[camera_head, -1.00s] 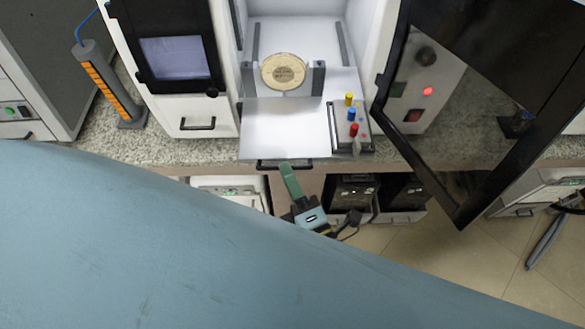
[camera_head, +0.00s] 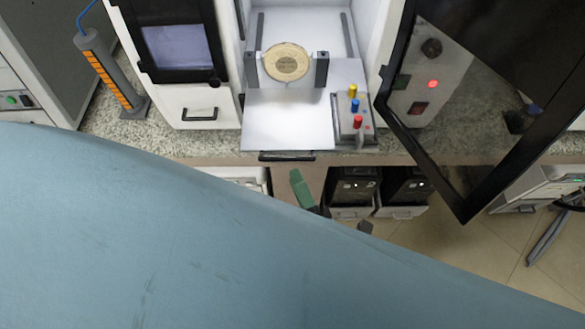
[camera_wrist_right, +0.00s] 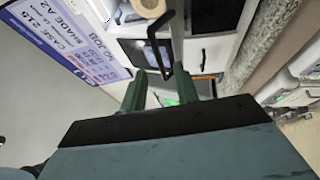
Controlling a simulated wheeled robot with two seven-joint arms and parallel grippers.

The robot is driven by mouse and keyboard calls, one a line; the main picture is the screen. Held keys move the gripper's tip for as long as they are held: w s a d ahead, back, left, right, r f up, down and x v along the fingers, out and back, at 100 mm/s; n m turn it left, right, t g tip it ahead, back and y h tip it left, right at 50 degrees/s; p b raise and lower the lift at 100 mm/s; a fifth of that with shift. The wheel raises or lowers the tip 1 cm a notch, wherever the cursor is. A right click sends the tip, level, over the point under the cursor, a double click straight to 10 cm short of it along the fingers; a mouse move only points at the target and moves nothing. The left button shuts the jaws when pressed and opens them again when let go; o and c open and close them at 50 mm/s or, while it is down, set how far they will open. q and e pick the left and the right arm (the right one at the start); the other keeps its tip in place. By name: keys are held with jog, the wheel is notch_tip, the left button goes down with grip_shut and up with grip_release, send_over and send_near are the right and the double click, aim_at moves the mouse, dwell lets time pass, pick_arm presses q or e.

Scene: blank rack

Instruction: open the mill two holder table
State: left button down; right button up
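The mill with the open door has its holder table (camera_head: 285,125) slid out over the counter's front edge. A round beige disc (camera_head: 286,63) stands in the holder on it. A black handle (camera_head: 287,156) is on the table's front edge. My right gripper (camera_head: 303,188) shows as a green fingertip below and right of the handle, apart from it; my blue arm hides the rest. In the right wrist view its green fingers (camera_wrist_right: 160,90) are spread with nothing between the tips, and a black handle (camera_wrist_right: 165,70) lies just beyond them. My left gripper is not in view.
The dark glass door (camera_head: 470,100) hangs open at the right. A block with coloured knobs (camera_head: 354,115) sits at the table's right side. Another closed machine (camera_head: 180,50) stands at the left. Black-fronted units (camera_head: 353,190) are under the counter.

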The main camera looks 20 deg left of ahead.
jog(key=b+v, duration=0.1)
jog(key=v, duration=0.9)
jog(key=d+f+m+g+h+b, duration=0.1)
jog(key=d+f+m+h, duration=0.25)
jog(key=f, duration=0.65)
jog(key=d+f+m+g+h+b, duration=0.1)
jog(key=d+f+m+g+h, duration=0.3)
jog(key=f, duration=0.6)
jog(key=d+f+m+t+h+b, duration=0.15)
jog(key=d+f+m, duration=0.35)
jog(key=f, duration=0.6)
jog(key=s+d+f+m+g+h, duration=0.5)
jog(key=s+d+f+m+g, duration=0.4)
jog(key=s+d+f+m, duration=0.4)
jog(key=s+d+f+b, duration=0.1)
jog(key=s+f, duration=0.3)
jog(key=shift+f, duration=0.35)
jog(key=shift+d, duration=0.15)
